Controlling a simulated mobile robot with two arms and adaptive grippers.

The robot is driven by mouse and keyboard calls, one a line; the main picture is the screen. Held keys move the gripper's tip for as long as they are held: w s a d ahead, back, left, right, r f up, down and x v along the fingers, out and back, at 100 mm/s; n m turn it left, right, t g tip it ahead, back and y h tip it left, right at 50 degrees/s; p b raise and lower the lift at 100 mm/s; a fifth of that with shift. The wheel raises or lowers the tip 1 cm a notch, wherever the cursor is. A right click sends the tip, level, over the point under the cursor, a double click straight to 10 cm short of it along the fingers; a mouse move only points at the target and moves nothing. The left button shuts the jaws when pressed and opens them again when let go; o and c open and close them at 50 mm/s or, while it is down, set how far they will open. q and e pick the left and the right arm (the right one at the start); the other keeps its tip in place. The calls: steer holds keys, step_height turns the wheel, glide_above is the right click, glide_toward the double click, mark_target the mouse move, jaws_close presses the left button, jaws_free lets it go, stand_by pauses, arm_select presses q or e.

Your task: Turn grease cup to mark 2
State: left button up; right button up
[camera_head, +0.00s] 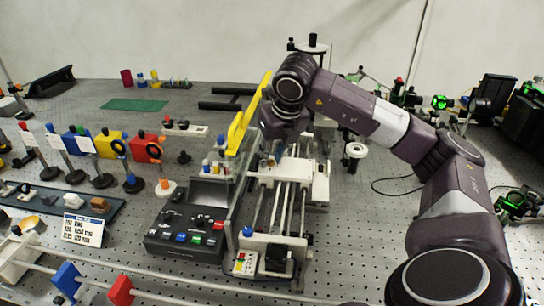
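My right gripper (275,152) reaches down over the far end of a linear stage with two silver rails (282,205). Its fingers are small and dark here and partly hidden by the wrist, so I cannot tell whether they are open or shut. I cannot pick out the grease cup or its mark 2 with certainty. A small blue knob (247,231) sits at the near left corner of the stage, above a small card with coloured dots (244,264). My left gripper is not in view.
A long yellow bar (245,120) slants up just left of my wrist. A grey control box (188,230) with coloured buttons stands left of the stage. Coloured filter plates (108,145) on posts stand at the left. The perforated bench (360,240) is clear right of the stage.

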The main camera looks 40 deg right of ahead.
steer(key=shift+o, duration=0.6)
steer(key=v, duration=1.2)
steer(key=w+d+f+n+g+y+p, duration=0.2)
steer(key=d+n+y+p, duration=0.1)
steer(key=n, duration=0.7)
steer(key=w+d+f+n+g+y+p, duration=0.2)
steer(key=w+d+n+y+p, duration=0.1)
steer(key=n, duration=0.7)
steer(key=shift+n, duration=0.3)
steer(key=shift+p+x, duration=0.4)
steer(key=shift+x, duration=3.55)
steer(key=shift+s, duration=0.1)
